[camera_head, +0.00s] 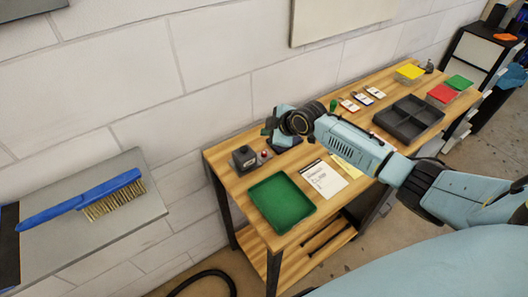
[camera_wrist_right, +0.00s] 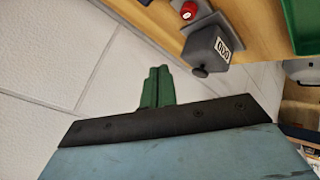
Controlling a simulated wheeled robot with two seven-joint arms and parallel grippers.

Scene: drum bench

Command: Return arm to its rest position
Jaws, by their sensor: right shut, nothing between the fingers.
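My right arm reaches in from the right across the wooden bench (camera_head: 228,167). Its gripper (camera_head: 250,112) is over the bench's far left part, close to the white wall. In the right wrist view, the green fingers of the right gripper (camera_wrist_right: 157,88) are together with nothing between them. They show against the wall, beside the bench edge. The small grey box with a display (camera_wrist_right: 207,48) and the red button (camera_wrist_right: 188,10) are near the fingers in that view, apart from them. My left gripper is not in view.
A green tray (camera_head: 282,204) and a white printed sheet (camera_head: 324,179) lie on the bench. A dark divided tray (camera_head: 409,119), a yellow-topped box (camera_head: 410,72) and red and green bins stand farther right. A blue brush (camera_head: 85,198) lies on a grey shelf (camera_head: 130,161) at left.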

